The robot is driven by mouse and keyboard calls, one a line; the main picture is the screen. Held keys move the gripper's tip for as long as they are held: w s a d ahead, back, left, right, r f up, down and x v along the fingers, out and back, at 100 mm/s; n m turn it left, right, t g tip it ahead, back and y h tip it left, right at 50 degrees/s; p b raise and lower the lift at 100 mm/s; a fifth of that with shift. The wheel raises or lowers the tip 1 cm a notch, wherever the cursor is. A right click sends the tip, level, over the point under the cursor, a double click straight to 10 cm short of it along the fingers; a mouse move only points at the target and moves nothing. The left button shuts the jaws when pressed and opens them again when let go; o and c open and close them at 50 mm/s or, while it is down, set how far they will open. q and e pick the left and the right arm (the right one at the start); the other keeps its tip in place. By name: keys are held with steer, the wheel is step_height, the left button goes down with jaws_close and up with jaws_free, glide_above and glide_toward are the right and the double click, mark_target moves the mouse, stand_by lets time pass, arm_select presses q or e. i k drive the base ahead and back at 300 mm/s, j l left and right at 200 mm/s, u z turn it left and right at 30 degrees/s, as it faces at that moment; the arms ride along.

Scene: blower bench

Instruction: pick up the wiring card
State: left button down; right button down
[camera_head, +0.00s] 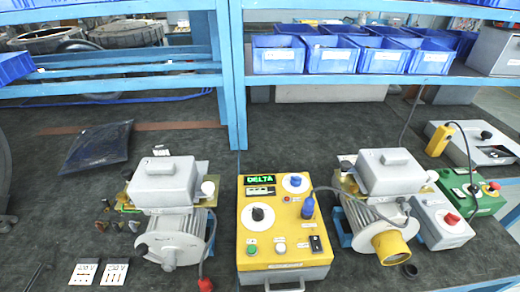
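Two small white cards lie flat side by side on the dark bench at the bottom left. The left card (84,273) has printing that looks like "230 V" over a small diagram. The right card (114,272) has a similar diagram with vertical lines; its heading is too small to read surely. I cannot tell which of them is the wiring card. Both lie uncovered, in front of the left grey motor (172,240). Neither of my grippers is in view.
A yellow control box (284,235) stands at the centre, with another motor (375,215) to its right. Small loose parts (120,205) lie left of the left motor. A dark packet (97,147) lies farther back. Blue bins (330,60) sit on the shelf.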

mark_target(116, 269)
steer(key=j+u, duration=0.15)
steer(key=u, duration=1.35)
